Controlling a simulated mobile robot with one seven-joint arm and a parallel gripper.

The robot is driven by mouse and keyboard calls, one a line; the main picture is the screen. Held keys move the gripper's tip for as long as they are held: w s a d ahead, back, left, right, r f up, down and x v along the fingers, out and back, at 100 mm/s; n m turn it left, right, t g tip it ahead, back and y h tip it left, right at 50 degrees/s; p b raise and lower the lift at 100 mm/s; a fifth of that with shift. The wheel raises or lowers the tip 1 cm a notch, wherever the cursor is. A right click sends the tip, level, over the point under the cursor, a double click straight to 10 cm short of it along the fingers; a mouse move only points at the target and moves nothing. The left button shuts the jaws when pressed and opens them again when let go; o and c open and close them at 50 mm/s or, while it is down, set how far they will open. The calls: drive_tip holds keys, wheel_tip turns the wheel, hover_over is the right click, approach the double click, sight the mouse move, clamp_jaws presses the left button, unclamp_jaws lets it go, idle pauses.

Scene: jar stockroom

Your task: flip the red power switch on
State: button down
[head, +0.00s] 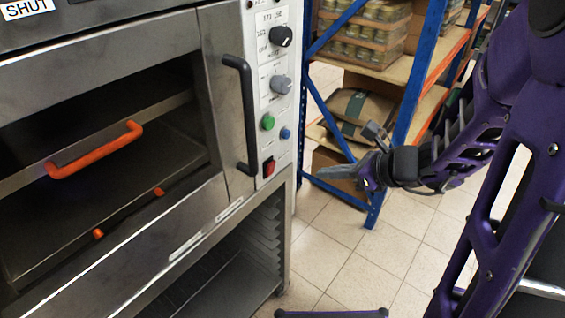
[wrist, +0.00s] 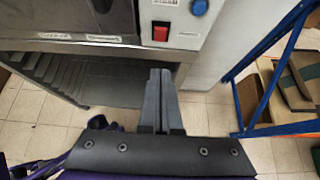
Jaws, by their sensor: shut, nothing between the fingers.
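The red power switch (head: 269,167) is at the bottom of the oven's control panel, below a green button (head: 267,122) and a blue button (head: 285,133). In the wrist view the red switch (wrist: 160,33) sits straight ahead of the fingertips. Whether it is on or off I cannot tell. My gripper (head: 366,171) is to the right of the panel in the head view, apart from the switch. In the wrist view my gripper (wrist: 160,75) has its fingers together with nothing between them.
The steel oven (head: 215,185) has a black vertical handle (head: 248,115) left of the panel. An orange handle (head: 95,150) is inside. A blue and orange shelf rack (head: 408,80) with jars and sacks stands behind my arm. Tiled floor (head: 345,260) is clear.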

drive_tip(key=b, duration=0.2)
approach(273, 167)
drive_tip(key=x, duration=0.5)
drive_tip(key=shift+s+d+f, duration=0.1)
drive_tip(key=shift+s+f, duration=0.05)
drive_tip(key=shift+f, duration=0.05)
drive_tip(key=shift+w+a, duration=0.3)
drive_tip(key=shift+a, duration=0.1)
